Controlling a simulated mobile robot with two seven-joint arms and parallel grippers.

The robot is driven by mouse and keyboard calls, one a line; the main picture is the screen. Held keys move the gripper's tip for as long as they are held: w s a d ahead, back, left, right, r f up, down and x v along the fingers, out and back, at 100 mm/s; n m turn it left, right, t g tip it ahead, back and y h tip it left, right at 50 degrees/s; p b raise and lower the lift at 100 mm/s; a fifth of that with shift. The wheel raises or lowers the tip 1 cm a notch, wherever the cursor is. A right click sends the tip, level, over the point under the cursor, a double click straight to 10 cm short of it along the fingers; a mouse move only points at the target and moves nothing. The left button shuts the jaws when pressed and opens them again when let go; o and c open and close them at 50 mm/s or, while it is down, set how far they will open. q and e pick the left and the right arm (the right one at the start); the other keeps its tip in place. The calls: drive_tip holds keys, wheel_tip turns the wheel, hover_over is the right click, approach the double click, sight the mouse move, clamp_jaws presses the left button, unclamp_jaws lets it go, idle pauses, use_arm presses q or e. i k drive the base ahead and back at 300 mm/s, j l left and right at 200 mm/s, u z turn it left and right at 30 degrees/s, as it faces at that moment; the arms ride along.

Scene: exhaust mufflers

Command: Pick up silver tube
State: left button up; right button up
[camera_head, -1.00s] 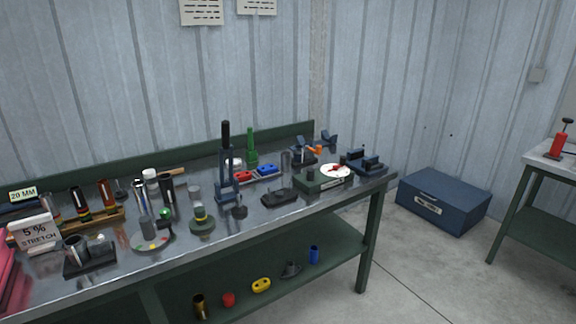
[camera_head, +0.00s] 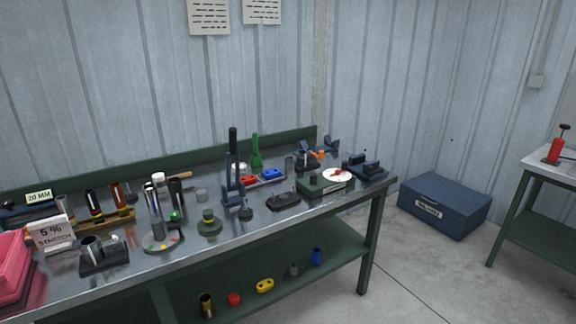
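Several silver or grey metal tubes are on the workbench, and I cannot tell which one the task means. A tall silver tube (camera_head: 154,208) stands upright at the round grey disc (camera_head: 163,240) with coloured dots; whether it rests on the disc or behind it is unclear. A short silver tube (camera_head: 92,248) sits in a dark block at the front left. Another silver tube (camera_head: 65,206) stands in the wooden rack (camera_head: 118,216). Neither of my grippers shows in the view.
A dark upright press (camera_head: 233,170) stands mid-bench. A blue chest (camera_head: 440,205) is on the floor; a second table (camera_head: 555,168) stands right.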

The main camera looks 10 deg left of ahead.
sight(289, 161)
drive_tip(key=i+l+u, duration=0.1)
drive_tip(key=u, duration=0.3)
drive_tip(key=i+l+u, duration=0.15)
drive_tip(key=u, duration=0.25)
drive_tip(key=i+l+u, duration=0.4)
drive_tip(key=i+l, duration=0.15)
drive_tip(key=l, duration=0.3)
drive_tip(key=i+l, duration=0.2)
drive_tip(key=l, duration=0.15)
drive_tip(key=i+l, duration=0.15)
drive_tip(key=l, duration=0.2)
drive_tip(key=i+l+u, duration=0.1)
drive_tip(key=l, duration=0.25)
drive_tip(key=i+l, duration=0.25)
drive_tip(key=l, duration=0.15)
drive_tip(key=i+l, duration=0.2)
drive_tip(key=l, duration=0.15)
drive_tip(key=i+l, duration=0.15)
drive_tip(key=l, duration=0.25)
drive_tip(key=i+l+u, duration=0.1)
drive_tip(key=l, duration=0.25)
drive_tip(key=k+l+z, duration=0.15)
drive_tip(key=k+z, duration=0.2)
drive_tip(key=k+j+u, duration=0.1)
drive_tip(key=j+u, duration=0.15)
drive_tip(key=i+l, duration=0.1)
drive_tip(key=i, duration=0.15)
drive_tip(key=u, duration=0.05)
